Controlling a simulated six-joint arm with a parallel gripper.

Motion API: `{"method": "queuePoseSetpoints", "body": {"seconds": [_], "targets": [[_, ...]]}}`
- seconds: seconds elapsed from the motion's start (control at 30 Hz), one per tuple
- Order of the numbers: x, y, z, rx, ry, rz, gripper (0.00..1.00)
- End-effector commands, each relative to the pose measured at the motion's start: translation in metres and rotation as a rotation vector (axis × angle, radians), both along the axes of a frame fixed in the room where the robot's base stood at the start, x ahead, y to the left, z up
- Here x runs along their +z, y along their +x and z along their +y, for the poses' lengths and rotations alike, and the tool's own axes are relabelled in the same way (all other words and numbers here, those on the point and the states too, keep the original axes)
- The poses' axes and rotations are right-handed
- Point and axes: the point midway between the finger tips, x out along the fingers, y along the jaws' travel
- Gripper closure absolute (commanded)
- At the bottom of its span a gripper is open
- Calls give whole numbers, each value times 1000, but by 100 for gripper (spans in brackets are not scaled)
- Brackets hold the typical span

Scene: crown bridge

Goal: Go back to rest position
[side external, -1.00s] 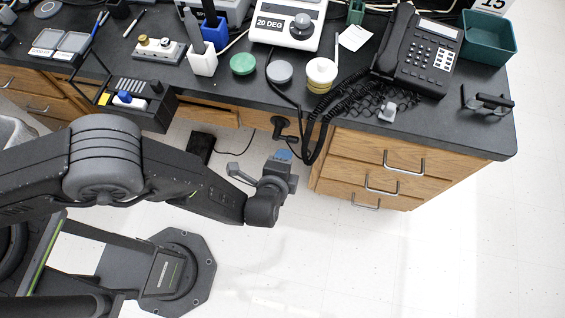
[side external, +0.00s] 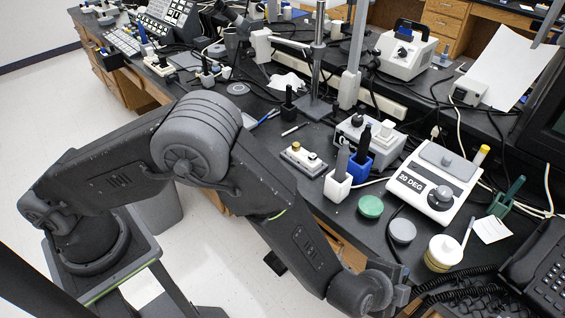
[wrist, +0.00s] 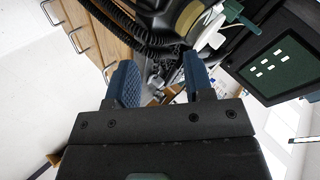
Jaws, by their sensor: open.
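My gripper (wrist: 160,80) is open, with its two blue fingers apart at the middle of the wrist view and nothing held between them. In the side external view my gripper's end is at the bottom, right of centre, in front of the bench edge by the coiled black cord (side external: 455,297). Its fingertips cannot be made out clearly there. My arm reaches from the left across the front of the bench. No object of the task is named.
The dark bench (side external: 325,205) holds a white 20 DEG device (side external: 435,185), a green lid (side external: 371,206), a grey lid (side external: 402,230), a round white container (side external: 444,252) and a telephone (side external: 540,265). Wooden drawers (wrist: 95,25) show at left in the wrist view. White floor is clear at left.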

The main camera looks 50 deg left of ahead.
Motion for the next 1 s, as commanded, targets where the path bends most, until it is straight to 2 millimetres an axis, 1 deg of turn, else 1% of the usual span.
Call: {"method": "queuePoseSetpoints", "body": {"seconds": [0.03,0.07,0.1,0.17,0.2,0.23,0.3,0.37,0.4,0.47,0.5,0.57,0.6,0.67,0.7,0.77,0.8,0.83,0.9,1.0], "targets": [[32,13,9,24,-71,25,52],[47,17,14,34,-110,43,52],[67,22,22,48,-158,68,52],[97,28,35,70,-228,104,52],[116,30,46,85,-269,129,52],[129,32,54,97,-299,147,52],[160,31,76,126,-361,187,52],[185,29,96,155,-408,220,52],[200,25,110,174,-435,242,52],[221,18,132,209,-472,274,52],[233,12,147,232,-492,294,52],[250,1,170,275,-520,323,52],[260,-8,186,304,-534,341,52],[273,-22,209,354,-553,365,52],[280,-33,224,392,-563,380,52],[288,-50,247,451,-575,400,52],[292,-62,262,496,-581,412,52],[295,-72,273,531,-585,420,52],[298,-96,298,618,-592,435,52],[298,-129,329,751,-598,447,52]]}}
